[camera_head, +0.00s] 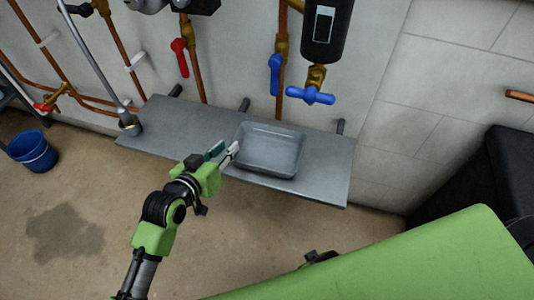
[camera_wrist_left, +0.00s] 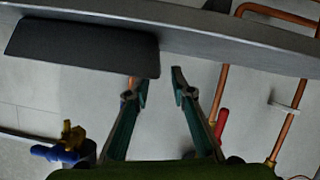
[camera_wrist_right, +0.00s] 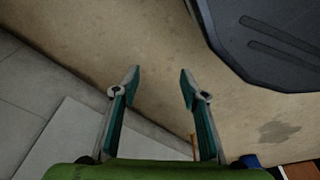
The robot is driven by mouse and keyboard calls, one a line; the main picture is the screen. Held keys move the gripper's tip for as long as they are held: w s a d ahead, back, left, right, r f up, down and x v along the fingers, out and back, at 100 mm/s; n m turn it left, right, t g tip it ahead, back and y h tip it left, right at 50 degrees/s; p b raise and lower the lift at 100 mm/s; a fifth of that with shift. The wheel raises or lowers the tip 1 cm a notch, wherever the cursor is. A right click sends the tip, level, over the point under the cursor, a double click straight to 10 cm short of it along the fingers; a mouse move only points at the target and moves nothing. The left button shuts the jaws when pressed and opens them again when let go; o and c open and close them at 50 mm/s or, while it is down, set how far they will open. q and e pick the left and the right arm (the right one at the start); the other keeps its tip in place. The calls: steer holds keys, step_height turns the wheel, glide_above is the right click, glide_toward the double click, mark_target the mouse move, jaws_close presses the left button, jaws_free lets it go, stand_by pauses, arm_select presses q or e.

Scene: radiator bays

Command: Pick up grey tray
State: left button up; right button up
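The grey tray (camera_head: 268,150) is a shallow rectangular tray. It sits upright on the right half of the grey shelf (camera_head: 180,130). My left gripper (camera_head: 226,150) is open and empty at the shelf's front edge, just left of the tray and apart from it. In the left wrist view, which is upside down, the tray (camera_wrist_left: 80,46) shows as a dark shape left of the open fingers. My right gripper (camera_wrist_right: 160,84) is open and empty above bare floor in the right wrist view; in the head view its fingers cannot be made out.
Copper pipes with a red-handled valve (camera_head: 181,57) and blue-handled valves (camera_head: 310,96) hang on the wall above the shelf. A blue bucket (camera_head: 33,150) stands on the floor at the left. A black object (camera_head: 465,180) stands at the right. The shelf's left half is mostly clear.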

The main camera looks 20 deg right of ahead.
mark_target(235, 137)
arm_select(q)
steer(key=b+x, duration=0.1)
steer(key=x, duration=0.4)
steer(key=shift+w+d, duration=0.3)
steer(key=shift+w, duration=0.05)
jaws_close()
arm_select(e)
steer(key=shift+w+a+r, duration=0.1)
steer(key=shift+w+r, duration=0.25)
steer(key=shift+r, duration=0.4)
steer(key=shift+w+d+r, duration=0.1)
steer(key=shift+w+r, duration=0.25)
steer(key=shift+r, duration=0.4)
steer(key=shift+w+a+r, duration=0.1)
steer(key=shift+w+r, duration=0.25)
steer(key=shift+r, duration=0.4)
